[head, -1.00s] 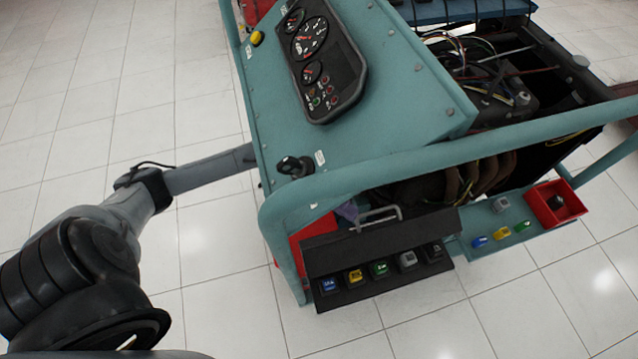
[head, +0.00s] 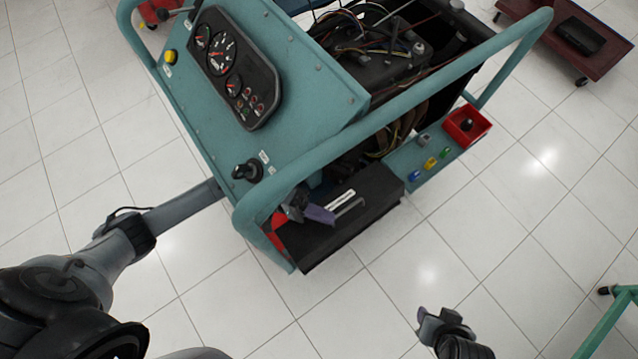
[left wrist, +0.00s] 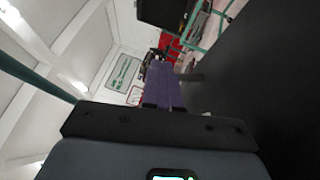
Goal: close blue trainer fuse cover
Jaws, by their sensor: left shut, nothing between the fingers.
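The blue-green trainer (head: 300,75) fills the upper middle of the head view. Its black fuse cover (head: 375,195) lies down over the fuse box on the near side, with a white label and a grey handle (head: 349,207) on top. No fuses show under it. My left gripper (head: 318,213) is at the left part of the cover, beside the handle; whether it touches is unclear. Its purple fingers (left wrist: 163,88) are shut and empty in the left wrist view. My right gripper (head: 434,318) is low in the head view, away from the trainer; its jaw state is unclear.
A teal side panel with small coloured fuses (head: 430,163) and a red box (head: 467,125) sits right of the cover. The trainer's frame rail (head: 400,110) runs above the cover. A dark red cart (head: 565,35) stands upper right. The tiled floor (head: 500,240) is clear nearby.

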